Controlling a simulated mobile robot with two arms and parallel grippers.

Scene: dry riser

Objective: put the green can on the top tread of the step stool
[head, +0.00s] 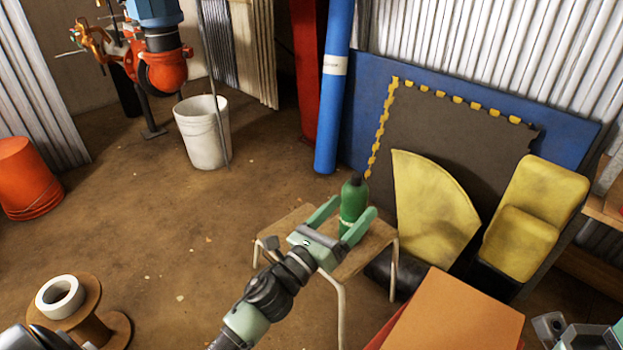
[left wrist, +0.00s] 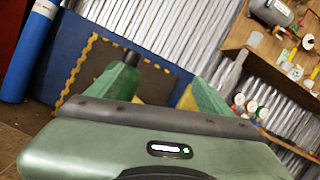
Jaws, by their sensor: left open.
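The green can (head: 352,205), bottle-shaped with a dark cap, appears to stand upright on the top tread of the step stool (head: 292,226). The stool has a tan wooden tread and pale legs. My left gripper (head: 355,206) is open above the tread, with one finger on each side of the can. I cannot tell whether either finger touches it. In the left wrist view the can's dark cap (left wrist: 132,58) shows by the left finger, and the gripper body hides the lower part. A pale green part at the head view's lower right corner may be my right gripper (head: 588,338).
An orange-topped box (head: 455,315) stands right of the stool. Yellow cushions (head: 432,205) and a dark mat (head: 450,135) lean behind it. A white bucket (head: 203,132), an orange bucket (head: 28,180) and a spool (head: 85,318) stand at left. The floor between is open.

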